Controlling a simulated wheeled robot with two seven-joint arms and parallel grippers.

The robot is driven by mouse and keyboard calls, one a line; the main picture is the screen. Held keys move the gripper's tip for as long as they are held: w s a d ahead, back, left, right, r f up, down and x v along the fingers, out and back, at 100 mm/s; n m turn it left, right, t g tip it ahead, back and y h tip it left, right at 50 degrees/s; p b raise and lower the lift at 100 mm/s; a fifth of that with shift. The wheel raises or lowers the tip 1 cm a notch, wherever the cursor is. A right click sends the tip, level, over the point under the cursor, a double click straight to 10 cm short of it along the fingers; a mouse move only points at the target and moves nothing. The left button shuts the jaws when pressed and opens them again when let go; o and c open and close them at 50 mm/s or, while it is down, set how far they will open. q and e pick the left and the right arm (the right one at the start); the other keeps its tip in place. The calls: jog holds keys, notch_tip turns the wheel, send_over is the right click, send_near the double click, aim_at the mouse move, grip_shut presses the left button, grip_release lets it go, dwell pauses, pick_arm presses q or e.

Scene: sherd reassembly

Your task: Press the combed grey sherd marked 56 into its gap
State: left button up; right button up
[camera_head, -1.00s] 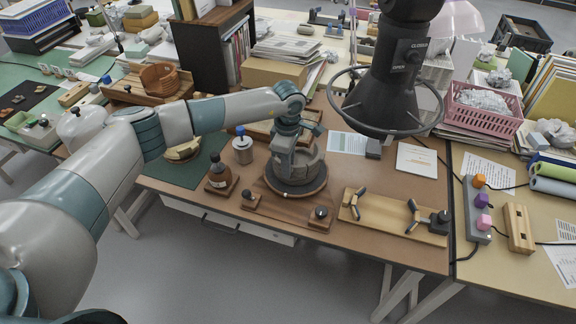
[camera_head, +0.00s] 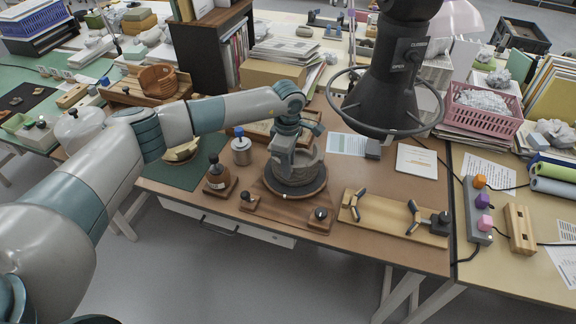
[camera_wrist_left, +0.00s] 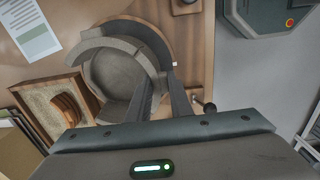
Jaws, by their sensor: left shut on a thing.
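The grey pot (camera_head: 308,169) stands on a round turntable (camera_head: 312,192) on the brown bench in the head view. In the left wrist view the pot (camera_wrist_left: 117,73) is seen from above, with curved wall pieces around its hollow inside. My left gripper (camera_head: 282,168) reaches down at the pot's left side. Its two fingers (camera_wrist_left: 158,84) overlap the pot's rim area in the wrist view. The gripper is shut on a grey sherd, mostly hidden by the fingers. The mark 56 and the combing cannot be made out. My right gripper is not in view.
A brown bottle (camera_head: 217,177) and a metal can (camera_head: 241,152) stand left of the turntable. A wooden clamp board (camera_head: 388,222) lies to its right. A black hood with a wire ring (camera_head: 388,100) hangs above the bench. Papers lie behind.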

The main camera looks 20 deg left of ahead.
pick_arm(q)
jog(key=shift+f+b, duration=0.15)
jog(key=shift+b, duration=0.25)
dwell(0.8)
jog(key=shift+f, duration=0.15)
dwell(0.5)
dwell(0.5)
jog(key=o, duration=1)
jog(key=shift+c, duration=0.2)
